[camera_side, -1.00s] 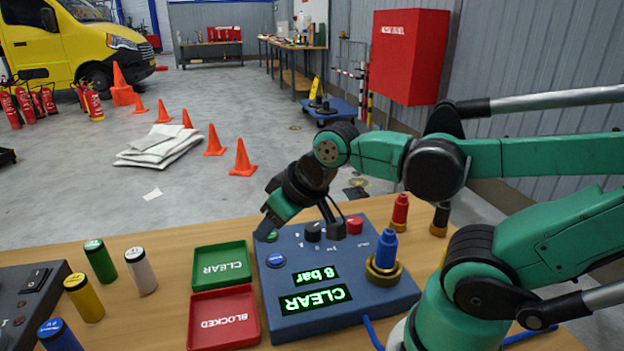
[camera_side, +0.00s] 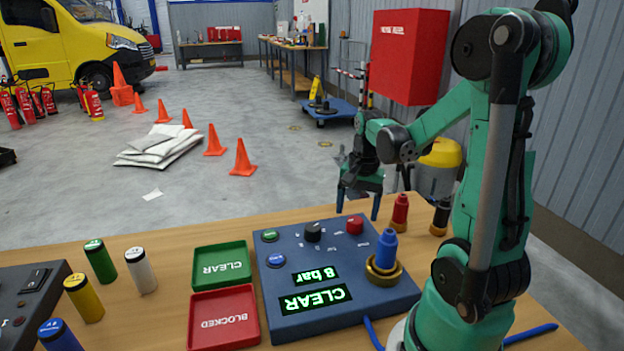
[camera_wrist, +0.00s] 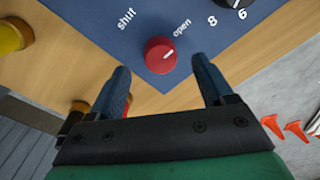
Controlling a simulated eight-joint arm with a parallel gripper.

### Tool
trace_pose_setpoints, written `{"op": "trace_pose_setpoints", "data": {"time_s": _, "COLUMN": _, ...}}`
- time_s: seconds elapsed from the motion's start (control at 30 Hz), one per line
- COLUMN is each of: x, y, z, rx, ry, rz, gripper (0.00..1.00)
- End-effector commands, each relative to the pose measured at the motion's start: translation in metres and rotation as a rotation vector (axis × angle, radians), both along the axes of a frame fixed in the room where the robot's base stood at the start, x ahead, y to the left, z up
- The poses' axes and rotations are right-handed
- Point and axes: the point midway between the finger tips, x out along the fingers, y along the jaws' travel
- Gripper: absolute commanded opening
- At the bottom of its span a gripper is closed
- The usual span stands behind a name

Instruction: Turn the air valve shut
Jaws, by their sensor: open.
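The air valve is a red knob (camera_side: 355,224) on the back right corner of the blue control box (camera_side: 335,270). In the wrist view the red knob (camera_wrist: 161,57) sits between the words "shut" and "open", and its white mark points towards "open". My gripper (camera_side: 358,213) is just above and behind the knob, fingers pointing down. In the wrist view my gripper (camera_wrist: 160,75) is open, with one finger on each side of the knob's near edge and clear gaps to both. Nothing is held.
The box displays read "8 bar" and "CLEAR". A black knob (camera_side: 313,231) is left of the valve. A blue plug (camera_side: 386,250) stands in a brass ring on the box. A red cylinder (camera_side: 399,212) and a black one (camera_side: 440,217) stand close on the right.

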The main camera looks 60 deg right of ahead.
Motion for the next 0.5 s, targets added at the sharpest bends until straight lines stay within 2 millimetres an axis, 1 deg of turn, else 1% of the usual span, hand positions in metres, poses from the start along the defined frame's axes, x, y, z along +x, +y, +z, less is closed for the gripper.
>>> {"op": "trace_pose_setpoints", "data": {"time_s": 0.1, "x": 0.001, "y": 0.0, "z": -0.013, "rx": -0.001, "ry": 0.0, "rz": 0.001, "gripper": 0.74}}
{"op": "trace_pose_setpoints", "data": {"time_s": 0.2, "x": 0.001, "y": 0.0, "z": -0.019, "rx": -0.001, "ry": 0.0, "rz": 0.002, "gripper": 0.74}}
{"op": "trace_pose_setpoints", "data": {"time_s": 0.3, "x": 0.001, "y": 0.0, "z": -0.023, "rx": -0.001, "ry": -0.001, "rz": 0.002, "gripper": 0.74}}
{"op": "trace_pose_setpoints", "data": {"time_s": 0.5, "x": 0.001, "y": 0.0, "z": -0.024, "rx": -0.002, "ry": -0.001, "rz": 0.003, "gripper": 0.74}}
